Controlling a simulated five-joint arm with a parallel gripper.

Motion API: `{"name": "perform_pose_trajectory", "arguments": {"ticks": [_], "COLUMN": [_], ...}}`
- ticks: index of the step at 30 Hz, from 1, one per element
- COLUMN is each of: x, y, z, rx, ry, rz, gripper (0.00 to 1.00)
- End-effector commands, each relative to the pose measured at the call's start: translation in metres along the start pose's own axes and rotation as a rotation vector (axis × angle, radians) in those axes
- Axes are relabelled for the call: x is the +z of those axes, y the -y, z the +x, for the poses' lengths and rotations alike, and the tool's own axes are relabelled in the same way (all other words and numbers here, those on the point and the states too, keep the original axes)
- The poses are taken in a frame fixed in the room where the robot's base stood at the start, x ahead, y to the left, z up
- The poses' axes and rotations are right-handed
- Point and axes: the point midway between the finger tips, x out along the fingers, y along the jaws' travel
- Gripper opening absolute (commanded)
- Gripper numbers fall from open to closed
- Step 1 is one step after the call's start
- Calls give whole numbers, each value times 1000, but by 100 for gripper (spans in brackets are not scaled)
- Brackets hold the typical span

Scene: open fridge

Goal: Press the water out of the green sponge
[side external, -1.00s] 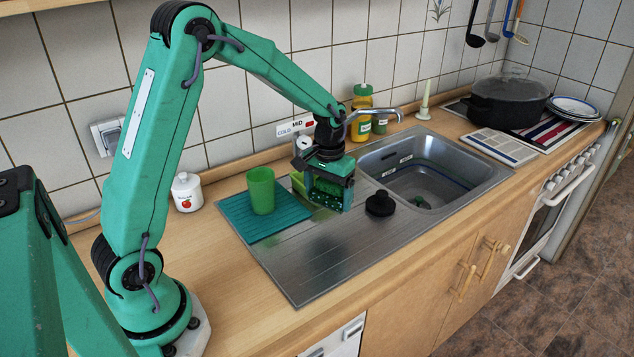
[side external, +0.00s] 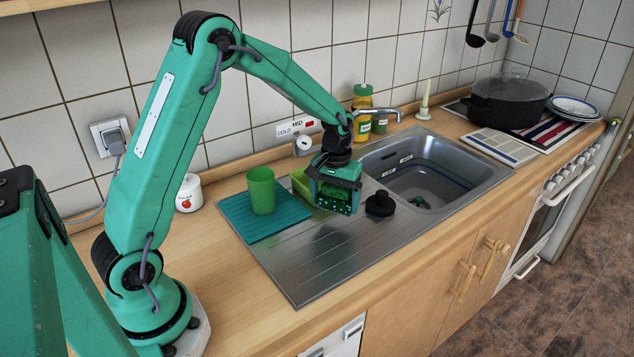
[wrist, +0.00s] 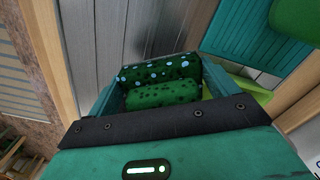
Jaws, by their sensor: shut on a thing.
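The green sponge (side external: 331,194) is dark green and sits between the jaws of my gripper (side external: 334,205), over the steel drainboard near the sink basin. In the wrist view the sponge (wrist: 163,94) is gripped by my gripper (wrist: 160,85), with pale blue drops along its far face and dark spots on top. I cannot tell whether the sponge touches the metal below. My gripper is shut on it.
A green cup (side external: 261,190) stands on a teal mat (side external: 240,216) to the left. A lime-green object (side external: 300,183) is partly hidden behind my gripper. A black plug (side external: 380,204) lies just right, beside the sink basin (side external: 455,185). The drainboard's front (side external: 310,265) is clear.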

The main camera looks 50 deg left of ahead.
Motion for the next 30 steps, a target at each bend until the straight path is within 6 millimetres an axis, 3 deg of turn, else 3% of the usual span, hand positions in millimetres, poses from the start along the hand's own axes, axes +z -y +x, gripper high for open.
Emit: {"name": "perform_pose_trajectory", "arguments": {"ticks": [15,30], "x": [0,0], "y": [0,0], "z": [38,42], "rx": [-1,0], "ry": [2,0], "rz": [0,0], "gripper": [60,60]}}
